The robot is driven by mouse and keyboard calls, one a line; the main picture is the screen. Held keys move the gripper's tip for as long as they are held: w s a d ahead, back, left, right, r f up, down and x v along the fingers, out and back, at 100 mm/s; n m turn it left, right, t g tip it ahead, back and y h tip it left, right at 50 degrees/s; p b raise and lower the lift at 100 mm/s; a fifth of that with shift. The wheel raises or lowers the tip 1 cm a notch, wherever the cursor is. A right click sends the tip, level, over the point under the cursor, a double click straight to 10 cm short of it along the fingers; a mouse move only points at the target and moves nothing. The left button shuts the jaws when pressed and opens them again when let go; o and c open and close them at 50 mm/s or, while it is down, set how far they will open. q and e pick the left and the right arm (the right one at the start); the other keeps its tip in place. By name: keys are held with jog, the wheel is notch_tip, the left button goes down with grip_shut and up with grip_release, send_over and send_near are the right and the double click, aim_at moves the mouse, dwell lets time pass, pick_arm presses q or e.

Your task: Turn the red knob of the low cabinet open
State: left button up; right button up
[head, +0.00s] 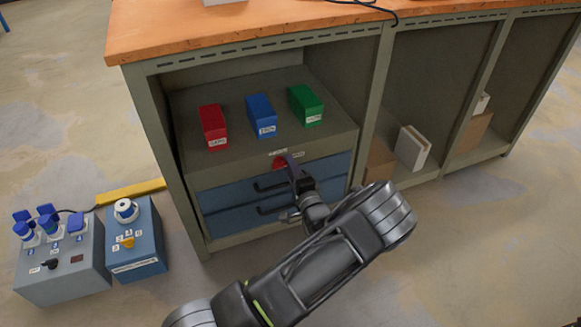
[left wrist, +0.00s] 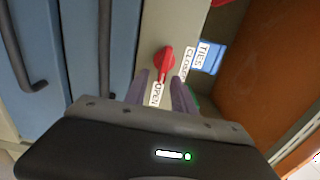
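The low cabinet (head: 235,173) has two blue drawers below a grey panel, under the orange-topped bench. Its red knob (head: 278,163) sits on that panel and is partly covered by my left gripper (head: 291,168) in the head view. In the left wrist view the knob (left wrist: 166,60) shows between and just beyond the fingertips of my left gripper (left wrist: 161,75). The fingers are apart, with a gap on both sides of the knob; I cannot tell whether either touches it. An OPEN label (left wrist: 155,94) and a CLOSED label (left wrist: 188,65) are beside the knob. My right gripper is not visible.
Red (head: 212,127), blue (head: 261,116) and green (head: 305,104) boxes stand on the cabinet top. Dark drawer handles (head: 270,185) stick out below the knob. A grey socket box (head: 65,275) and a blue box (head: 137,245) stand on the floor at left.

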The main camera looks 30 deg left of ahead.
pick_arm(q)
jog(key=p+v, duration=0.2)
jog(key=v, duration=0.5)
jog(key=shift+s+d, duration=0.2)
jog(key=shift+d, duration=0.15)
dwell(0.4)
